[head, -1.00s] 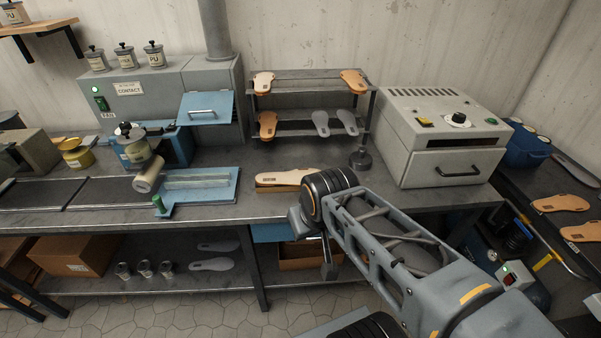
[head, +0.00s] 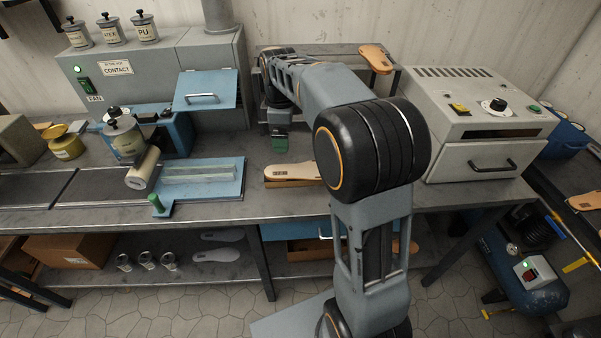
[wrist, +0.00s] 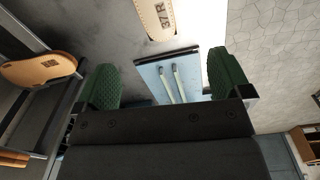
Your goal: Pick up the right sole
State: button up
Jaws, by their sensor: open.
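The right sole (head: 290,172) is tan with a dark printed mark. It lies on a low support on the bench, its right end hidden behind my arm. In the wrist view the sole (wrist: 155,18) shows a "37 R" label at the top edge, partly cut off. My gripper (head: 280,141) hangs above the bench, behind and above the sole and apart from it. In the wrist view my gripper (wrist: 160,62) has its two green fingers wide apart, with nothing held between them.
A blue plate (head: 228,188) with pale strips lies left of the sole. My arm covers much of the rack behind; a tan sole (head: 375,58) shows on its top shelf, and one on the rack (wrist: 40,68) in the wrist view. A grey oven (head: 440,150) stands right.

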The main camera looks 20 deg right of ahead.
jog(key=w+f+n, duration=0.1)
jog(key=w+f, duration=0.1)
send_over(284, 171)
jog(key=f, duration=0.6)
jog(key=shift+w+f, duration=0.2)
jog(key=shift+f, duration=0.05)
jog(key=shift+s+f+p, duration=0.1)
jog(key=shift+f+p, duration=0.45)
jog(key=shift+f, duration=2.6)
jog(key=shift+c, duration=0.4)
jog(key=c, duration=1)
jog(key=shift+r, duration=0.15)
jog(key=shift+c, duration=0.2)
